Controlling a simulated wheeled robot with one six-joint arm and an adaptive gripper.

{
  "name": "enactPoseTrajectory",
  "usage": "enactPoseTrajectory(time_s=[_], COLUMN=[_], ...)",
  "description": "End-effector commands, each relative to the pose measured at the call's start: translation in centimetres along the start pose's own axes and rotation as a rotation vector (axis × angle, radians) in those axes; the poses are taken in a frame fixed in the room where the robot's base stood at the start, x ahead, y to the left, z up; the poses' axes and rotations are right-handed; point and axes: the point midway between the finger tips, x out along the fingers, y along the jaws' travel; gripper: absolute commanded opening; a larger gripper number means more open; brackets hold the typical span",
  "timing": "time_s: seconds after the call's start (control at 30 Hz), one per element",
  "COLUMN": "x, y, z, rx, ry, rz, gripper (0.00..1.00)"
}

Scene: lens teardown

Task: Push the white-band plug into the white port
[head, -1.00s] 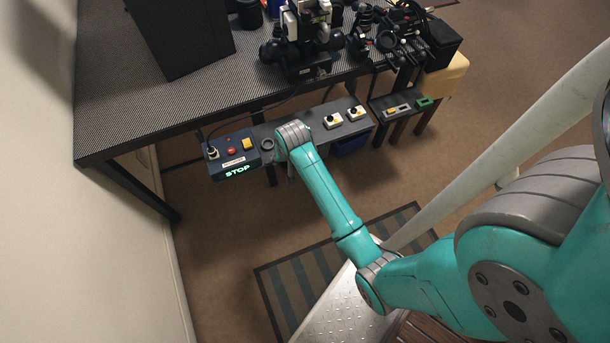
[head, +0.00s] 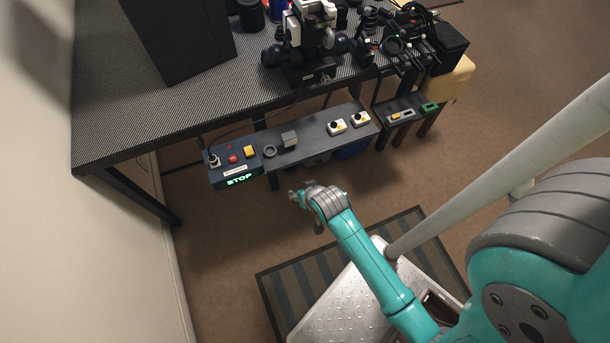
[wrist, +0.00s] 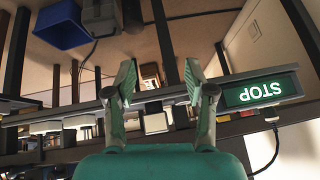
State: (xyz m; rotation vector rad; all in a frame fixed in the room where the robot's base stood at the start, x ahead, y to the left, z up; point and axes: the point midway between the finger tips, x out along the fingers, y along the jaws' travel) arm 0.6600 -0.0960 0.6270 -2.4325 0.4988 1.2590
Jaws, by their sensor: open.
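The white port (head: 406,113) appears to be the pale element between a yellow and a green one on the small dark panel (head: 385,122) at the right. I cannot pick out the white-band plug; several dark cables and plugs (head: 405,48) crowd the table top above that panel, too small to tell bands. My gripper (head: 295,199) is in front of and below the long grey shelf, well left of the port and apart from it. In the wrist view my gripper (wrist: 160,84) is open, with nothing between its fingers.
A blue bin (wrist: 62,25) is below. The floor around my gripper is clear.

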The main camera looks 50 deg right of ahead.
Motion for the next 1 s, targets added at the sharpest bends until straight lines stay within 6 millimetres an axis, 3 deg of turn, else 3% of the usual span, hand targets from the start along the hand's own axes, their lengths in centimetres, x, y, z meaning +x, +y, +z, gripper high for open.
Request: enactPoseTrajectory(time_s=[0.17,0.87,1.0], x=[-0.6,-0.8,-1.8], y=[-0.1,-0.1,-0.2], z=[0.8,0.9,2.0], rx=[-0.014,-0.018,-0.038], ry=[0.018,0.024,0.045], rz=[-0.010,-0.012,-0.025], gripper=[0.54,0.54,0.54])
